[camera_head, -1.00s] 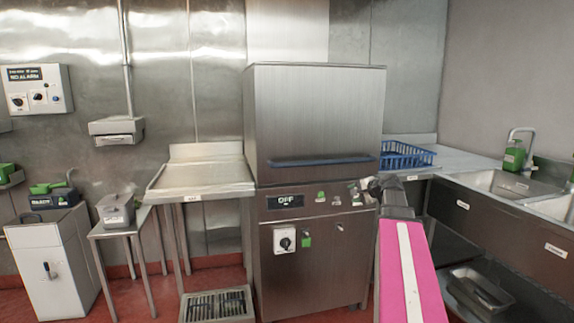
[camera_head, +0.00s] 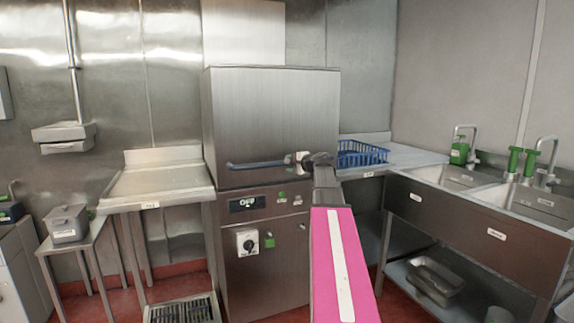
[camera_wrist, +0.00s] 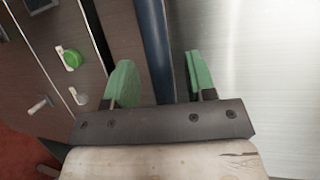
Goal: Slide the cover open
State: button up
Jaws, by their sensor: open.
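The cover is the large brushed-steel hood (camera_head: 270,115) of the machine in the middle of the head view. It sits down on the lower cabinet. A dark blue handle bar (camera_head: 258,164) runs along its lower front edge. My gripper (camera_head: 302,162) is at the right part of this bar, partly hidden by my arm. In the wrist view my gripper (camera_wrist: 160,82) is open, with one green finger on each side of the blue bar (camera_wrist: 153,50). Neither finger clearly touches the bar. The steel hood surface (camera_wrist: 250,60) fills the right of the wrist view.
The control panel (camera_head: 270,202) with an OFF display is below the cover. A blue basket (camera_head: 360,153) stands on the right counter near my gripper. Sinks with taps (camera_head: 480,190) are at the right. A steel side table (camera_head: 160,183) is at the left.

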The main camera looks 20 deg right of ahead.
aim_at(288, 72)
jog(key=shift+x, duration=1)
grip_shut()
notch_tip(288, 72, up, 39)
jog(key=shift+f, duration=0.1)
grip_release()
